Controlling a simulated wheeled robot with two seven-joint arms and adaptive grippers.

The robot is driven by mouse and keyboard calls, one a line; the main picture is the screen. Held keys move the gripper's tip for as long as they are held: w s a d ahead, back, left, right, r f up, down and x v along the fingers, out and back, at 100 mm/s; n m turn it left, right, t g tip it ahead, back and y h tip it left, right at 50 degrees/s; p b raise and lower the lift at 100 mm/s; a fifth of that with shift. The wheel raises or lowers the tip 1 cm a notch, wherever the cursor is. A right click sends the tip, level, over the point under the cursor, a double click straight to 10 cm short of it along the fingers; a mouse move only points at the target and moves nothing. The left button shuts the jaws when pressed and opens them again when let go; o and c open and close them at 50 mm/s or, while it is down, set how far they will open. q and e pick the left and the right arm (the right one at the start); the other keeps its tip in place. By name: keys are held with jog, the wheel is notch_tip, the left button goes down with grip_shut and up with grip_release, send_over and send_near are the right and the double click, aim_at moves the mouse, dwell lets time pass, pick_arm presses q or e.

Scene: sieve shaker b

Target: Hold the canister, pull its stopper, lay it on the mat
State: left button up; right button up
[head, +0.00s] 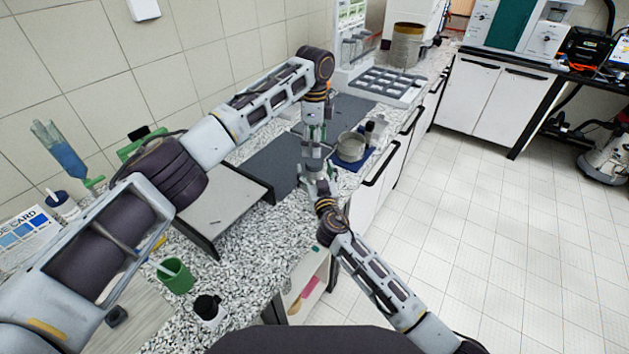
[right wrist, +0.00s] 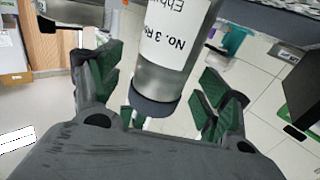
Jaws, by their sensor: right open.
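The canister (right wrist: 177,45) fills the upper middle of the right wrist view. It is grey metal with a white label whose print is upside down, and a dark round end (right wrist: 155,104) points down in that view. I cannot tell whether this end is the stopper. My right gripper (right wrist: 160,100) is open, its green-padded fingers on either side of the dark end, with gaps visible. In the head view my right gripper (head: 316,172) is just below my left gripper (head: 313,138). The left fingers are too small to read, and the canister between is hard to make out. A blue mat (head: 347,165) lies right of them.
A metal pan (head: 351,146) and a dark-topped bottle (head: 374,131) stand at the blue mat. A grey tray with compartments (head: 385,84) and a sieve stack (head: 406,45) are farther back. A green cup (head: 175,276) and a black-capped bottle (head: 208,310) stand nearer. The counter's front edge is close.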

jog(key=shift+w+a, duration=0.15)
jog(key=shift+w, duration=0.5)
jog(key=c, duration=1.6)
jog(key=o, duration=1.6)
jog(key=shift+c, duration=0.2)
jog(key=shift+s, duration=0.1)
jog(key=shift+s+d, duration=0.4)
jog(key=shift+s, duration=1.5)
jog(key=shift+s+d, duration=0.4)
jog(key=shift+s, duration=1.55)
jog(key=shift+s+d, duration=0.4)
jog(key=shift+s, duration=1.5)
